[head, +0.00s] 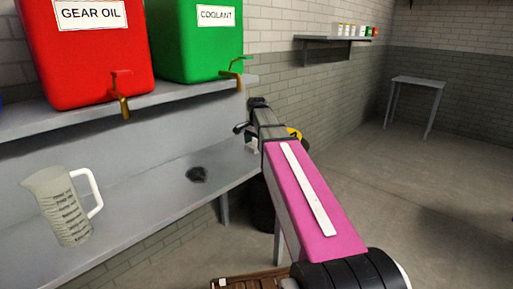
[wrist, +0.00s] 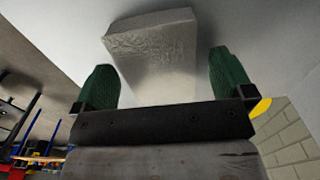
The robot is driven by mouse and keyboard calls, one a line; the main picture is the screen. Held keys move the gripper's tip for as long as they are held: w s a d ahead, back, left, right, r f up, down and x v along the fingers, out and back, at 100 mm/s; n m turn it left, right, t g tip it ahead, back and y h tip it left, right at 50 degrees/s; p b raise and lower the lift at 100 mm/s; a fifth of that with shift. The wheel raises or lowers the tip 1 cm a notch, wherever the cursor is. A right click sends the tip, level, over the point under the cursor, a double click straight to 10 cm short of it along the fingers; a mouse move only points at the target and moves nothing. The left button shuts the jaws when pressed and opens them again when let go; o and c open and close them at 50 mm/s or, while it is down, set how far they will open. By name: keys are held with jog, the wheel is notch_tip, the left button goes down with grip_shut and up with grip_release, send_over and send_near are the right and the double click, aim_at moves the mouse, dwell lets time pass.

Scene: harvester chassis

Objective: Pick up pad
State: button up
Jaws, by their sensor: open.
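The pad is most likely the pale, rough-faced block (wrist: 160,52) in the wrist view. It lies against a grey surface, ahead of and partly between my green fingertips. My gripper (wrist: 165,78) is open, with a gap visible on each side of the block. Whether the fingers reach down around it cannot be told. In the head view a small whitish piece (head: 252,145), probably the same pad, shows at the right end of the lower shelf. My gripper (head: 247,117) is just above it there, and my arm hides part of that area.
The grey lower shelf (head: 140,215) holds a measuring jug (head: 62,205) and a dark round item (head: 197,174). Above are the red gear oil tank (head: 85,55) and green coolant tank (head: 195,45), with taps jutting out. A small table (head: 418,84) stands far right; the floor between is clear.

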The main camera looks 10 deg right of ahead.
aim_at(256, 143)
jog(key=shift+f, duration=0.2)
jog(key=c, duration=1)
jog(key=shift+r, duration=0.15)
notch_tip(256, 143, up, 10)
jog(key=shift+f, duration=0.15)
jog(key=shift+o, duration=0.4)
